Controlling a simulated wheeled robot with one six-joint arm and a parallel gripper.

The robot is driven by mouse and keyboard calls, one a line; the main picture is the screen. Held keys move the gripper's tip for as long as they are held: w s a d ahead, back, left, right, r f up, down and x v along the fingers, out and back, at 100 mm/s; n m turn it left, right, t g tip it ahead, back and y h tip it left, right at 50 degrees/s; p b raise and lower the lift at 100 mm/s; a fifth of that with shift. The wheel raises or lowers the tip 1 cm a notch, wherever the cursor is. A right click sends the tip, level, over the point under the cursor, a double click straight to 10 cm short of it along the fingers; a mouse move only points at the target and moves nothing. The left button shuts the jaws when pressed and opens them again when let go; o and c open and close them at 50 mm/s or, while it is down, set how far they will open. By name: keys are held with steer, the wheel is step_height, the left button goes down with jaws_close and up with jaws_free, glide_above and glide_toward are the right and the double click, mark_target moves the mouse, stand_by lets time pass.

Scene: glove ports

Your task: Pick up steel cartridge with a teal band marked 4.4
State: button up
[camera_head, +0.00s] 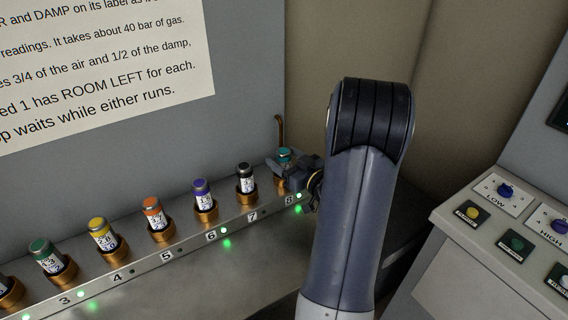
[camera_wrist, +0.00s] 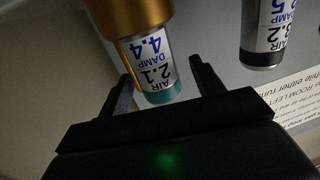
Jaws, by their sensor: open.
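The steel cartridge with the teal band (camera_head: 285,154) stands in the brass socket by number 8, at the right end of the rack; my gripper partly hides it. In the wrist view the same cartridge (camera_wrist: 158,62) shows upside down, its label reading AIR 2.1, DAMP 4.4, with the teal band at its end. It sits in the brass socket (camera_wrist: 137,14). My gripper (camera_wrist: 162,74) is open, with one finger on each side of the cartridge's banded end. Small gaps show between the fingers and the cartridge. My gripper (camera_head: 300,172) is also at socket 8 in the head view.
A black-banded cartridge (camera_head: 245,171) stands by number 7; it also shows at right in the wrist view (camera_wrist: 264,40). Purple (camera_head: 202,191), orange (camera_head: 154,211), yellow (camera_head: 102,232) and green (camera_head: 45,254) ones stand further left. A thin brown pipe (camera_head: 280,130) rises behind socket 8. A control panel (camera_head: 500,235) is at right.

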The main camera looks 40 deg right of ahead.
steer(key=w, duration=0.2)
steer(key=shift+w+a+r, duration=0.1)
steer(key=shift+w, duration=0.3)
steer(key=c, duration=1.2)
